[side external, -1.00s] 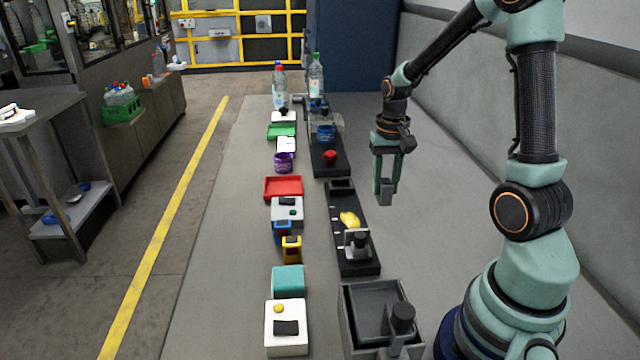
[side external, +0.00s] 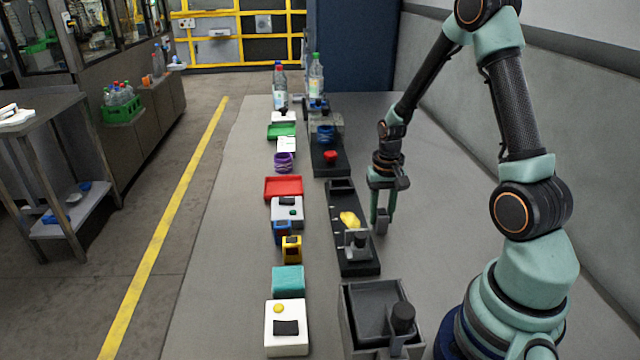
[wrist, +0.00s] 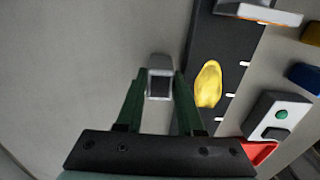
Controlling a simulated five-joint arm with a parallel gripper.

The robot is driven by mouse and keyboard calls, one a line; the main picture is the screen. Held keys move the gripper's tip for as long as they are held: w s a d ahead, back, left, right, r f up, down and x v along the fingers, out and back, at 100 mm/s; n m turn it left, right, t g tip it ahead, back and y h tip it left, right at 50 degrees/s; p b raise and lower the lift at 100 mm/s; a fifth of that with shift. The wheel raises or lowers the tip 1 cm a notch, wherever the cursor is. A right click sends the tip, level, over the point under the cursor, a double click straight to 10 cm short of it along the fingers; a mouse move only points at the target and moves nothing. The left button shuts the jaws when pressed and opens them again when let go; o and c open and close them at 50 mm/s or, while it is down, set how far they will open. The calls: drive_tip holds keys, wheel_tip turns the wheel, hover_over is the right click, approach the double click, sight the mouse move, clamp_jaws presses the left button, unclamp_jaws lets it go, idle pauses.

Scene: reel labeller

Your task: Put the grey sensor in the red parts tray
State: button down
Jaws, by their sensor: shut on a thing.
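My gripper (side external: 381,220) is shut on the grey sensor (side external: 381,228), a small grey block, to the right of the black machine bed. In the wrist view the sensor (wrist: 159,64) sits between the tips of the two green fingers (wrist: 158,88). Whether it touches the table cannot be told. The red parts tray (side external: 283,187) lies left of the black bed, across it from my gripper. A red corner of the tray also shows in the wrist view (wrist: 261,151), at lower right.
A black bed (side external: 345,215) carries a yellow piece (side external: 349,219) and a bracket (side external: 356,244). A white-grey box with a green button (side external: 288,211), a yellow box (side external: 292,249) and a purple spool (side external: 283,162) line the left row. The table right of the bed is clear.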

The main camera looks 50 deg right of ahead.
sight(382, 212)
drive_tip(key=shift+f, duration=0.15)
drive_tip(key=c, duration=0.8)
unclamp_jaws()
wheel_tip(382, 212, up, 12)
drive_tip(key=s+a+r+n+t, duration=0.1)
drive_tip(key=a+r+n, duration=0.2)
drive_tip(key=a, duration=0.2)
drive_tip(key=s+a+r+n+t, duration=0.1)
drive_tip(key=a+r+n+t, duration=0.1)
drive_tip(key=a, duration=0.4)
drive_tip(key=s+a+r+n+t, duration=0.1)
drive_tip(key=a+r+n+t, duration=0.1)
drive_tip(key=a+r, duration=0.3)
drive_tip(key=shift+a+r+n, duration=0.4)
drive_tip(key=shift+a+n, duration=0.2)
drive_tip(key=shift+n, duration=0.3)
drive_tip(key=o, duration=0.4)
drive_tip(key=shift+s+a+t, duration=0.2)
drive_tip(key=shift+t, duration=0.1)
